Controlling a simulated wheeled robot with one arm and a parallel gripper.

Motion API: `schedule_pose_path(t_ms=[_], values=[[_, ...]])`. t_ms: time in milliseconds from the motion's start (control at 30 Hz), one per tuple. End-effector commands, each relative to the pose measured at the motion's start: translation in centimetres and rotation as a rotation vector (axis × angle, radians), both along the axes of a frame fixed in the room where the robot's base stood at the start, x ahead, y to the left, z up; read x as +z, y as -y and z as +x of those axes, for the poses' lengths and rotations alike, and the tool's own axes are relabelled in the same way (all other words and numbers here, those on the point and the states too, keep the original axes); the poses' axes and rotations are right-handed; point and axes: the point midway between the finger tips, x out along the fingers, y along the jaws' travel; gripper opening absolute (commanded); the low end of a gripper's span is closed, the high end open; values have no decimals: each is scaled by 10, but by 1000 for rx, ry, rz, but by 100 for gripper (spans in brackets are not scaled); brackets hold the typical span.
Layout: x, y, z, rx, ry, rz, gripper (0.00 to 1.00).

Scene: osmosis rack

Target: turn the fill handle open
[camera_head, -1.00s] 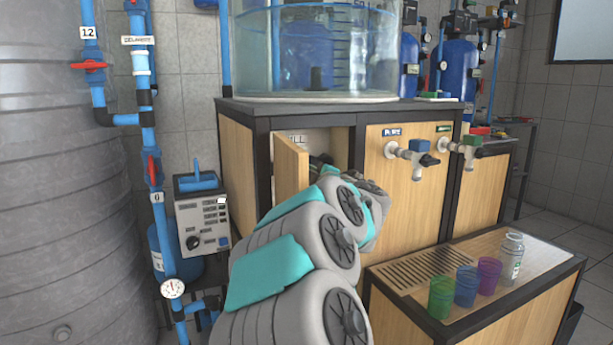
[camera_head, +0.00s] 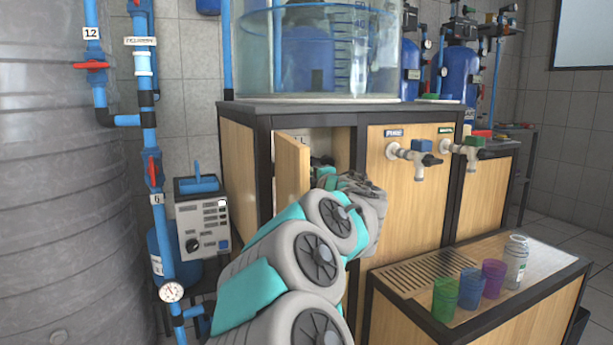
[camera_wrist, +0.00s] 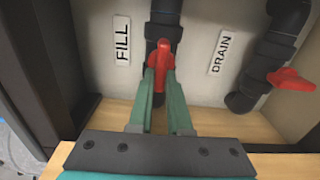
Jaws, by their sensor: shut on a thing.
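The fill handle (camera_wrist: 162,58) is a red lever on a dark vertical pipe, right of the FILL label (camera_wrist: 122,40) in the wrist view. My gripper (camera_wrist: 160,82) has its two green fingers shut on this handle, one on each side of it. The handle points along the pipe in the wrist view. In the head view my arm reaches into the open cabinet (camera_head: 335,150), and the arm and cabinet door hide the handle and the fingertips.
A second red handle (camera_wrist: 290,80), by the DRAIN label (camera_wrist: 221,52), sits to the right on another dark pipe. The open cabinet door (camera_head: 291,168) stands left of my arm. Cups and a bottle stand on the bench (camera_head: 405,280) at right.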

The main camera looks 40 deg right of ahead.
Motion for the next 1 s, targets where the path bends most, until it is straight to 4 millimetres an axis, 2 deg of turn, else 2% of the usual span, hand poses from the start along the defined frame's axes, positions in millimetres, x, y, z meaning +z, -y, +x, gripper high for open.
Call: schedule_pose_path(t_ms=[233, 267, 500, 833, 1000], values=[[-1, 0, 0, 1, -2, -1, 0], [-1, 0, 0, 1, -2, -1, 18], [-1, 0, 0, 1, -1, 0, 45], [0, 0, -2, 0, 0, 1, 46], [-1, -2, -13, -4, -2, 1, 46]])
